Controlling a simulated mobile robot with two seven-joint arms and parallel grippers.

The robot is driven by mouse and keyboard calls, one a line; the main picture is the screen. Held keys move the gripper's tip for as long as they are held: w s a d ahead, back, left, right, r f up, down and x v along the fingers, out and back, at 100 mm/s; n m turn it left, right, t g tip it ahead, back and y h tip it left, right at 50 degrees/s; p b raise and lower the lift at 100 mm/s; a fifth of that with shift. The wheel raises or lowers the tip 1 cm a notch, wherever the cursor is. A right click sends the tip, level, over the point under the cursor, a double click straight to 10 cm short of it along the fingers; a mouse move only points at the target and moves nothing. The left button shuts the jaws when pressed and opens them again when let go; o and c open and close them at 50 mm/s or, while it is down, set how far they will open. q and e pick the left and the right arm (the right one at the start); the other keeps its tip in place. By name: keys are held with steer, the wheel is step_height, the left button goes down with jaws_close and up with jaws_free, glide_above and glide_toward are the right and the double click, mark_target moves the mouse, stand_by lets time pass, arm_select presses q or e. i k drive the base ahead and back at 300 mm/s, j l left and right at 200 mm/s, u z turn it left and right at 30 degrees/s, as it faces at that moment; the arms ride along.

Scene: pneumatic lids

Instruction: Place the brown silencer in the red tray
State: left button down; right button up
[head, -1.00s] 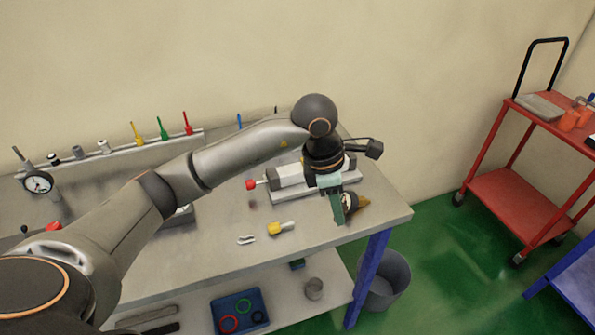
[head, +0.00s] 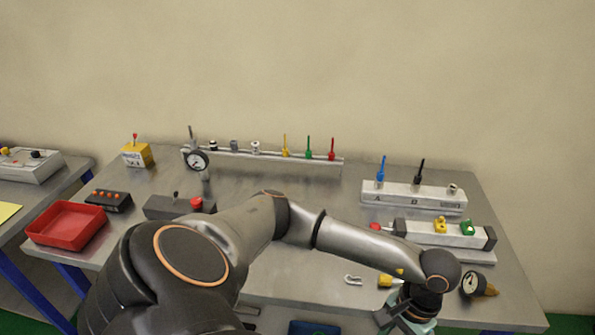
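The red tray (head: 68,226) sits empty at the left front of the bench. My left arm reaches across the bench from the bottom left. Its gripper (head: 404,323) is low at the bottom edge, by the bench's front right, partly hidden by its own wrist; I cannot tell whether it is open or holds anything. The tray is far to its left. I cannot make out the brown silencer now; my arm covers part of the bench. My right gripper is not in view.
A pressure gauge with a brass fitting (head: 479,284) lies right of my wrist. A yellow-ended part (head: 386,281) and a metal clip (head: 353,280) lie left of it. Behind stand a cylinder unit (head: 440,235) and a valve block (head: 412,196). A button box (head: 108,200) stands behind the tray.

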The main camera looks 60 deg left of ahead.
mark_target(62, 228)
steer(key=k+j+u, duration=0.1)
steer(key=k+j, duration=0.25)
steer(key=k+j+u, duration=0.1)
steer(key=k+j, duration=0.2)
steer(key=k+j+u, duration=0.1)
steer(key=k+j, duration=0.2)
steer(key=j, duration=0.15)
steer(key=k+j+u, duration=0.1)
steer(key=k+j, duration=0.2)
steer(key=k+j+u, duration=0.1)
steer(key=k+j, duration=0.2)
steer(key=j, duration=0.25)
steer(key=k+j+u, duration=0.1)
steer(key=k+j, duration=0.15)
steer(key=j, duration=0.2)
